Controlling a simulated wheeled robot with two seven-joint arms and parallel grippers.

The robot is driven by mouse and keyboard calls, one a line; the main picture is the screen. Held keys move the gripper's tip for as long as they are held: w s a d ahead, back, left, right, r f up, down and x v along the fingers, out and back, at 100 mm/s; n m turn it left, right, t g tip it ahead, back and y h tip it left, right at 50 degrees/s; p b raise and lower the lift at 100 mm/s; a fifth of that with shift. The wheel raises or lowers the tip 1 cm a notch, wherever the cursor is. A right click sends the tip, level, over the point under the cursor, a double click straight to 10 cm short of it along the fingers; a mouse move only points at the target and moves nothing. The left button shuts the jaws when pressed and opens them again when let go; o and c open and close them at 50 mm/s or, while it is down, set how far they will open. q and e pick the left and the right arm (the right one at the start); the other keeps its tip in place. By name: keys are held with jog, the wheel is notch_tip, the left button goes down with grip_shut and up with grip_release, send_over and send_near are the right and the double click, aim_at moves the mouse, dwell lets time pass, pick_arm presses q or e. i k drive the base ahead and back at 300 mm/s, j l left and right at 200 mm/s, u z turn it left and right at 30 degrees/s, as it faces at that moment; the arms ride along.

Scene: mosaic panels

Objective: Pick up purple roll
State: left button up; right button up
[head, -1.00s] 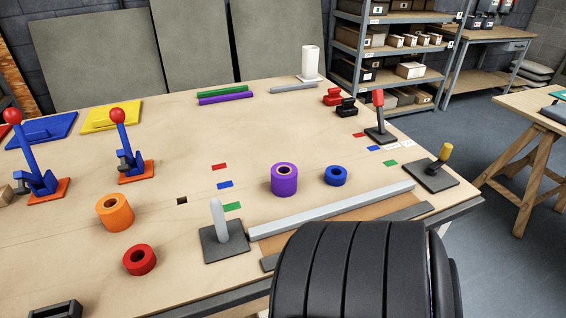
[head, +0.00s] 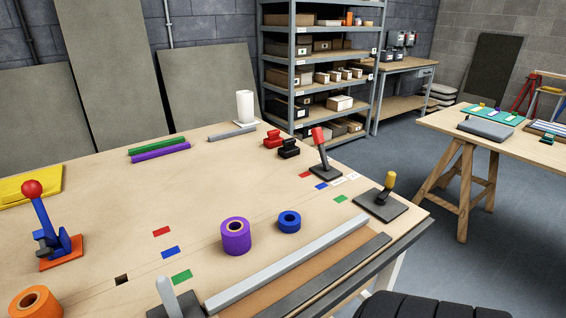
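The purple roll (head: 236,237) stands upright on the wooden workbench (head: 110,210), with a tan core showing at its top. It sits just left of the smaller blue roll (head: 289,222), with a gap between them. A black ribbed part, which seems to be of my own arm, shows at the bottom edge of the head view. Neither gripper's fingers are in view. Nothing is touching the purple roll.
A long grey bar (head: 290,262) lies in front of the rolls. A grey post (head: 168,296) stands at the near edge, and a yellow-tipped lever (head: 386,190) stands at the right corner. An orange roll (head: 35,302) is at lower left. Open floor lies right of the bench.

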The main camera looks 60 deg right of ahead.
aim_at(236, 236)
jog(key=z, duration=0.45)
jog(key=i+z, duration=0.15)
jog(key=z, duration=0.3)
jog(key=j+z, duration=0.1)
jog(key=z, duration=0.3)
jog(key=i+j+z, duration=0.1)
jog(key=z, duration=0.35)
jog(key=l+u, duration=0.8)
jog(key=u, duration=0.15)
jog(key=k+l+u, duration=0.1)
jog(key=l+u, duration=0.35)
jog(key=j, duration=0.1)
